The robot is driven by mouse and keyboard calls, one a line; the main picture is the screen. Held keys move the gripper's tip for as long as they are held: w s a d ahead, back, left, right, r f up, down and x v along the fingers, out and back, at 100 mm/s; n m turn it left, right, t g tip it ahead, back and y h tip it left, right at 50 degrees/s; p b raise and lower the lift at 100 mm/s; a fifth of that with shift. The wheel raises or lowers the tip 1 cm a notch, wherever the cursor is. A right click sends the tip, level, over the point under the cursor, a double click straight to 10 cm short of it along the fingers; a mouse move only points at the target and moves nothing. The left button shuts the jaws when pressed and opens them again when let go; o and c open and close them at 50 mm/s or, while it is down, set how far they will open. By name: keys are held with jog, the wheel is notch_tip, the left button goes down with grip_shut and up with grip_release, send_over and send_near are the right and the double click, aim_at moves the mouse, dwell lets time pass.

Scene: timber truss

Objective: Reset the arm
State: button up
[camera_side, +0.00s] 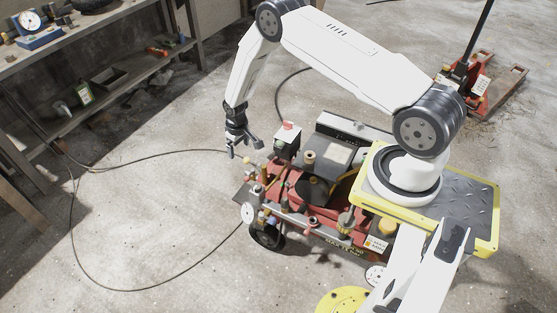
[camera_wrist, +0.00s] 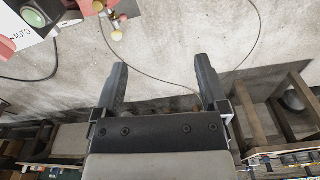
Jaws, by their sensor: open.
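My gripper (camera_side: 243,147) hangs at the end of my white arm, to the left of the red machine (camera_side: 320,192) in the side view. Its fingers point downward, and nothing shows between them. In the wrist view both dark fingers of my gripper (camera_wrist: 161,67) stand wide apart, with bare floor behind the gap. No timber piece or truss can be made out in either view.
A workbench (camera_side: 90,45) with tools stands at the upper left. A red pallet jack (camera_side: 478,85) is at the upper right. A black cable (camera_side: 72,230) loops over the concrete floor (camera_side: 150,210), which is otherwise largely clear. A wooden stand (camera_wrist: 270,110) shows in the wrist view.

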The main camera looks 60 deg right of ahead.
jog(key=s+a+r, duration=0.1)
jog(key=a+r, duration=0.3)
jog(key=r, duration=0.7)
jog(key=s+a+r+t, duration=0.1)
jog(key=s+a+r, duration=0.3)
jog(key=s+r, duration=0.4)
jog(key=s+a+r+n+t, duration=0.1)
jog(key=s+a+r, duration=0.3)
jog(key=s+r, duration=0.4)
jog(key=s, duration=0.3)
jog(key=shift+a+r, duration=0.15)
jog(key=shift+r, duration=0.2)
